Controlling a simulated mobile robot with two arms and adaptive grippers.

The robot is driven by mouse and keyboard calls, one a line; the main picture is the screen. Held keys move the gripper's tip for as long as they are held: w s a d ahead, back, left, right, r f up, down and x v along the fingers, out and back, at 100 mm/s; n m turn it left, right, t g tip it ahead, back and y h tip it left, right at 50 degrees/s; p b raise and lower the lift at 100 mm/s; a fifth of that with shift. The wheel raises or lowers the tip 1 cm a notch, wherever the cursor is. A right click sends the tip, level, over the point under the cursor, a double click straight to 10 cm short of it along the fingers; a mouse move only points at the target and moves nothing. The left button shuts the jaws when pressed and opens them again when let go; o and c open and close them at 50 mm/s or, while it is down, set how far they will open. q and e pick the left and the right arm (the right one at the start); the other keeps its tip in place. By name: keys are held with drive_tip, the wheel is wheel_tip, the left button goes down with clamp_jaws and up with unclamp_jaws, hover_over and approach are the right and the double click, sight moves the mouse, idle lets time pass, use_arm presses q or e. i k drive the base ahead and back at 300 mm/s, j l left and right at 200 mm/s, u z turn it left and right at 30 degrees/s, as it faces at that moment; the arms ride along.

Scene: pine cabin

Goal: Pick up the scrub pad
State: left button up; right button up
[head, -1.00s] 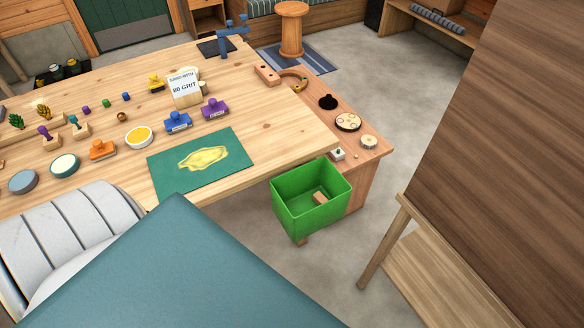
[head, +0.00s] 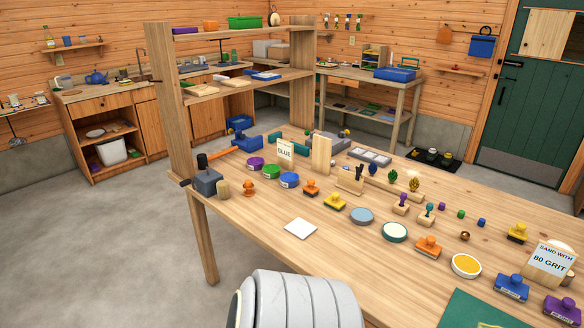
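I cannot pick out a scrub pad with certainty in the head view. A washing-up counter (head: 72,97) with a tap (head: 141,62) stands at the back left. Small items lie along it, too small to identify. A flat white square (head: 300,229) lies alone near the workbench's front edge; I cannot tell what it is. Neither of my grippers shows. Only a white ribbed part of my own body is at the bottom middle.
The wooden workbench (head: 345,262) holds stamps, ink tins, a small anvil (head: 206,182) and a sign reading 80 GRIT (head: 551,262). A shelf rack (head: 163,115) rises at its far left end. Open concrete floor (head: 95,235) lies at the left. A green door (head: 520,110) is at right.

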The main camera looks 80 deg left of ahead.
sight(333, 202)
drive_tip(key=j+u, duration=0.1)
drive_tip(key=u, duration=2.3)
drive_tip(key=j+z, duration=0.2)
drive_tip(key=j, duration=0.15)
